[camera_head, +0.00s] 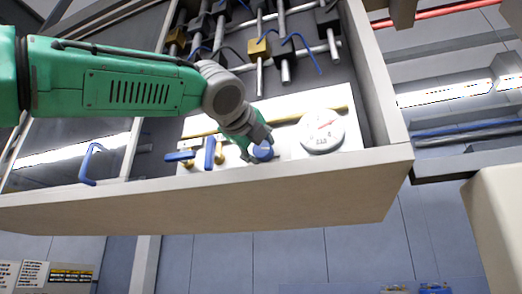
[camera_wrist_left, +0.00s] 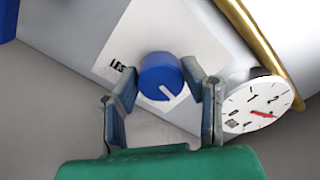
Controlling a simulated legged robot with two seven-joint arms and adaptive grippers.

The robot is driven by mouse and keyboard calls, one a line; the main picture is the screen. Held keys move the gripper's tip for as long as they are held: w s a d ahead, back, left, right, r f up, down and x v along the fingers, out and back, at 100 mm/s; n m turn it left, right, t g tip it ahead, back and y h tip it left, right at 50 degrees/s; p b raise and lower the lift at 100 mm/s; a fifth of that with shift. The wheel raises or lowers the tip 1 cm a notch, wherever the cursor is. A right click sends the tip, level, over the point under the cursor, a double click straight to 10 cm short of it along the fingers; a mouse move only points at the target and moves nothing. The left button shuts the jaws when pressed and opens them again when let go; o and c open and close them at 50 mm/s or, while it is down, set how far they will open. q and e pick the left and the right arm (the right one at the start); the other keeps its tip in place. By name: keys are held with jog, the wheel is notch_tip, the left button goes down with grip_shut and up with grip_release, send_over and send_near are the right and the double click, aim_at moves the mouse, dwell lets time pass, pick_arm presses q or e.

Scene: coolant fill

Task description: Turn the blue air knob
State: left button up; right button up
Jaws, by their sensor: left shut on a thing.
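The blue air knob (camera_head: 262,151) sits on a white panel in the head view, between blue valve handles and a round gauge. In the left wrist view the round blue knob (camera_wrist_left: 161,76) has a white pointer line slanting toward the lower right. My left gripper (camera_head: 256,143) comes in from the left and is at the knob. In the left wrist view its two fingers (camera_wrist_left: 164,90) are on either side of the knob, shut on it. The fingers hide the knob's sides. My right gripper is not in view.
A white pressure gauge (camera_head: 322,131) is close to the right of the knob. Blue valve handles (camera_head: 209,152) are close on its left. A brass pipe (camera_head: 300,116) runs behind. A beige frame edge (camera_head: 230,190) lies below the panel.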

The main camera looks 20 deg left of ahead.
pick_arm(q)
jog(key=o, duration=0.9)
jog(key=shift+w+d+f, duration=0.1)
jog(key=shift+d+f, duration=0.05)
jog(key=shift+f, duration=0.25)
jog(key=shift+o, duration=1.2)
jog(key=shift+r, duration=0.2)
jog(key=shift+s+f, duration=0.1)
jog(key=shift+s, duration=0.6)
jog(key=s, duration=1)
jog(key=shift+s+a, duration=0.25)
jog(key=shift+a, duration=0.1)
jog(key=shift+s+d, duration=0.1)
